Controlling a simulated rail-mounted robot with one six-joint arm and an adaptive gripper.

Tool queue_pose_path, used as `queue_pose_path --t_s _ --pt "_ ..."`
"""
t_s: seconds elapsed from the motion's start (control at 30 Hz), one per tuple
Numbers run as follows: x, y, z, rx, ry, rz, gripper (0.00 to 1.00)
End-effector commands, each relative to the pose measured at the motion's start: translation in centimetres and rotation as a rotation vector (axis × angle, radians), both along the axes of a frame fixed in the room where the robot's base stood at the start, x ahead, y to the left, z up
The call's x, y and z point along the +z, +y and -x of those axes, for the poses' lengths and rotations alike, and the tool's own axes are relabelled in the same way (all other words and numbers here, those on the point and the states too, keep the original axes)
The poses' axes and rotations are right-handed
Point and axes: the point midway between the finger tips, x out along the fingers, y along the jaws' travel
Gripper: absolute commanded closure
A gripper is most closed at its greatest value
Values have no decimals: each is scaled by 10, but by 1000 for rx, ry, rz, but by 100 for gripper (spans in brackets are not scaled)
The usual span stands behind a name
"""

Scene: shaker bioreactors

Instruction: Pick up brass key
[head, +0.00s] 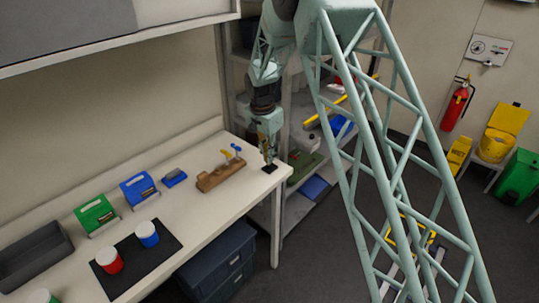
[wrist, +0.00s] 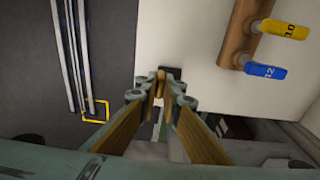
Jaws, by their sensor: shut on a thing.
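My gripper (head: 267,152) is at the right end of the white bench, pointing down above a small black piece (head: 270,168). In the wrist view, my gripper (wrist: 160,97) is shut on a narrow brass-coloured thing (wrist: 160,82), which looks like the brass key. The fingers hide most of it. The black piece (wrist: 171,73) shows just past the fingertips, at the bench edge. I cannot tell whether the key touches it.
A wooden block (head: 220,175) with yellow and blue tagged pieces stands left of my gripper. Green (head: 95,214) and blue (head: 138,188) boxes and a dark mat (head: 165,242) with red- and blue-banded jars lie farther left. Shelving (head: 300,205) stands right of the bench.

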Motion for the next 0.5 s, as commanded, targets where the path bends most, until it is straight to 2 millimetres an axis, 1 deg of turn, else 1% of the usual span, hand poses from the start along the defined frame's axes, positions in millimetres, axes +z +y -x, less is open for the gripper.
queue_pose_path --t_s 0.03,0.2,0.5 --pt "0 1 9 1 0 0 100" --pt "3 5 39 2 1 0 100" --pt "8 10 88 2 0 0 100"
